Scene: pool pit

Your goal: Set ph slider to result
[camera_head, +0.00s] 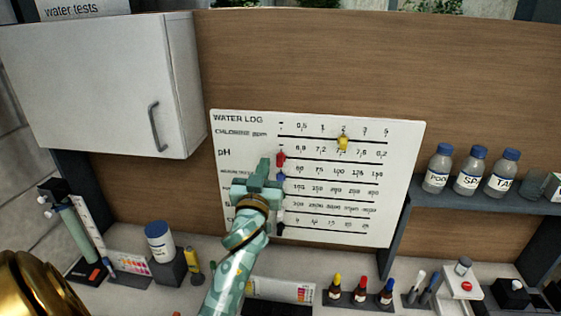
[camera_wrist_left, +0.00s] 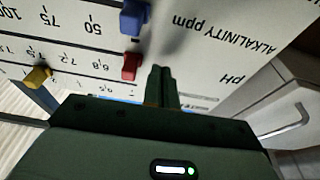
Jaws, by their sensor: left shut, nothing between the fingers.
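The white water log board (camera_head: 400,135) is on the wooden wall. Its red slider (camera_head: 281,159) is at the left end of the pH line, left of 6.8. The red slider also shows in the left wrist view (camera_wrist_left: 131,67), upside down there. My left gripper (camera_head: 264,166) is shut and empty in front of the board. Its fingertips (camera_wrist_left: 161,78) are just beside the red slider, on the pH label side. I cannot tell whether they touch it. My left arm hides part of the lower labels.
The yellow slider (camera_head: 343,143) is near 2 on the chlorine line. The blue slider (camera_head: 281,176) is close under the red one. Dropper bottles (camera_head: 361,291) and a color card (camera_head: 300,290) are on the counter. A white cabinet (camera_head: 100,85) projects at left.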

